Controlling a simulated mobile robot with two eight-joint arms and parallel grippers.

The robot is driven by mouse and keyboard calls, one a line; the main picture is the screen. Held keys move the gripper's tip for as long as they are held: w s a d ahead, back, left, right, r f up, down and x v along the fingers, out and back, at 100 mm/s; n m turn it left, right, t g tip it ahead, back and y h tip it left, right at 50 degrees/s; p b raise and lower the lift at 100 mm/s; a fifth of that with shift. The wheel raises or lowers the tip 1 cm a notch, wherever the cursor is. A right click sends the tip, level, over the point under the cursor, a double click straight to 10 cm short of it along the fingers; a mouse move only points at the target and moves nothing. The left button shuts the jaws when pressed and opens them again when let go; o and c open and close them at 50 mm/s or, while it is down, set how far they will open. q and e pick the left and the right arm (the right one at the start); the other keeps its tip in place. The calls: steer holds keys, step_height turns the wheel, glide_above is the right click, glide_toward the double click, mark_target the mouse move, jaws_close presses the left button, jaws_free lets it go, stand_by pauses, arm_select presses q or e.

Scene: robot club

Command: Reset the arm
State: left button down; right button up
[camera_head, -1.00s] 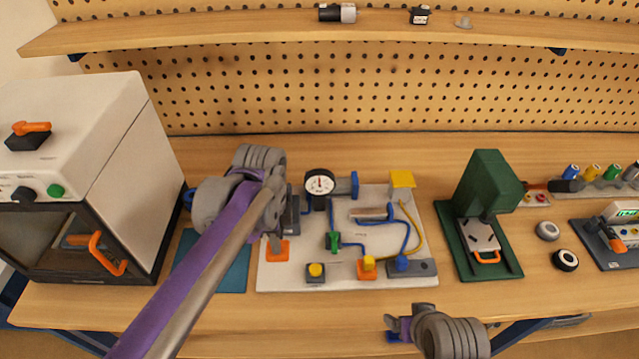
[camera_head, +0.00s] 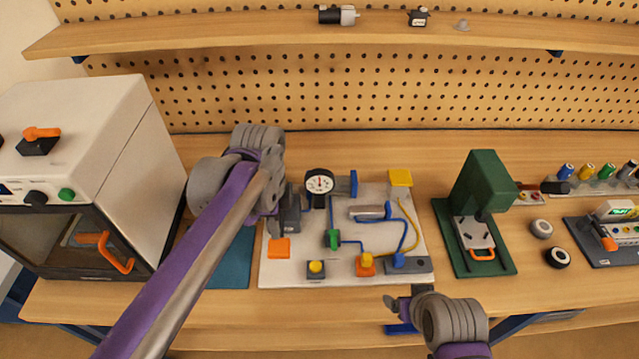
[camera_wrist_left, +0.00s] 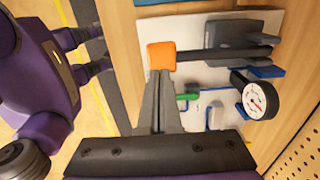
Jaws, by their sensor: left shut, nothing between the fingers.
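My left arm reaches in from the left in the head view. Its gripper (camera_head: 291,222) is over the left part of the white board (camera_head: 300,274), near the orange block (camera_head: 279,248). In the left wrist view its fingers (camera_wrist_left: 161,76) are together with nothing between them, and their tips appear beside the orange block (camera_wrist_left: 161,55). My right gripper (camera_head: 393,303) is in front of the table's front edge, low in the head view. In the left wrist view the right gripper (camera_wrist_left: 84,52) shows two fingers apart and empty.
The board carries a gauge (camera_head: 319,182), blue and yellow tubes and several buttons. A white oven-like box (camera_head: 90,130) stands at left, a green press (camera_head: 484,185) at right. A shelf (camera_head: 250,27) crosses the pegboard above. Bare table lies between board and press.

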arm_select(q)
steer(key=shift+s, duration=0.15)
steer(key=shift+f, duration=0.1)
steer(key=s+a+f+n+t, duration=0.5)
steer(key=s+a+f+n, duration=0.3)
steer(key=s+n, duration=0.4)
steer(key=n, duration=0.5)
steer(key=shift+n+t, duration=0.3)
steer(key=shift+t, duration=0.1)
